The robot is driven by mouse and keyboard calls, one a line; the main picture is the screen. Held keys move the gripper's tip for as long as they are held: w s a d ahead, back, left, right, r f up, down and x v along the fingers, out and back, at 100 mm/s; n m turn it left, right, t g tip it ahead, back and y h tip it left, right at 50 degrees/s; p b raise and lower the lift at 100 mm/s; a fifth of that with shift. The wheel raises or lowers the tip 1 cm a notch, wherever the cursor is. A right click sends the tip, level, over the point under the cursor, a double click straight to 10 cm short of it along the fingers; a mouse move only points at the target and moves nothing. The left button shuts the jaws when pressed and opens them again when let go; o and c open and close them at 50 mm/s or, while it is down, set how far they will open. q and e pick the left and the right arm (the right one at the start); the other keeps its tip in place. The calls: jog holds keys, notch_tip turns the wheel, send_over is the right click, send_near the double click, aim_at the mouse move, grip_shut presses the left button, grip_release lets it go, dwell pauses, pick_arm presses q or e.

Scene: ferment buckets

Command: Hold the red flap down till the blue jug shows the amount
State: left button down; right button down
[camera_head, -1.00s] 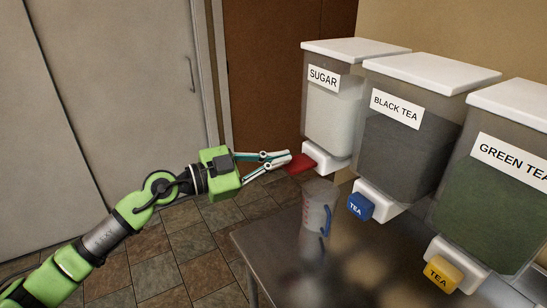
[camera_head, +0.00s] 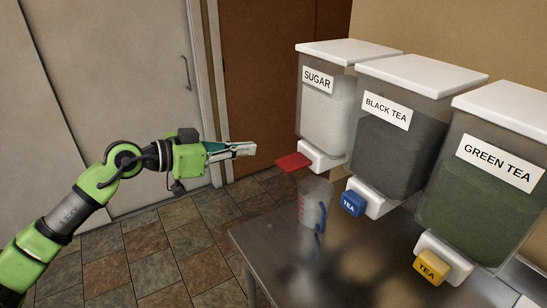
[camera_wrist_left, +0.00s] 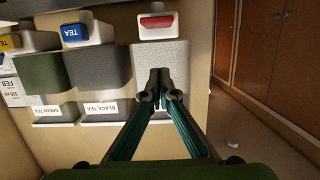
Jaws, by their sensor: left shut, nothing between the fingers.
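The red flap (camera_head: 293,162) sticks out from the white spout under the SUGAR bucket (camera_head: 327,112). The clear jug with a blue handle (camera_head: 313,202) stands upright on the metal table below that spout. Its contents and level are too faint to read. My left gripper (camera_head: 250,149) is shut and empty, left of the red flap and apart from it. In the left wrist view, which is upside down, its closed fingertips (camera_wrist_left: 159,76) show in front of the sugar bucket, with the red flap (camera_wrist_left: 158,22) beyond. My right gripper is not in view.
The BLACK TEA bucket (camera_head: 395,140) with a blue flap (camera_head: 353,203) and the GREEN TEA bucket (camera_head: 480,190) with a yellow flap (camera_head: 431,267) stand to the right. The metal table (camera_head: 265,240) lies below. The space left of the sugar spout is free.

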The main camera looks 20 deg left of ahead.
pick_arm(q)
jog(key=p, duration=0.4)
send_over(280, 165)
notch_tip(280, 165, down, 2)
jog(key=f, duration=0.4)
jog(key=shift+s+a+f, duration=0.1)
jog(key=shift+s+f, duration=0.1)
jog(key=shift+f, duration=0.05)
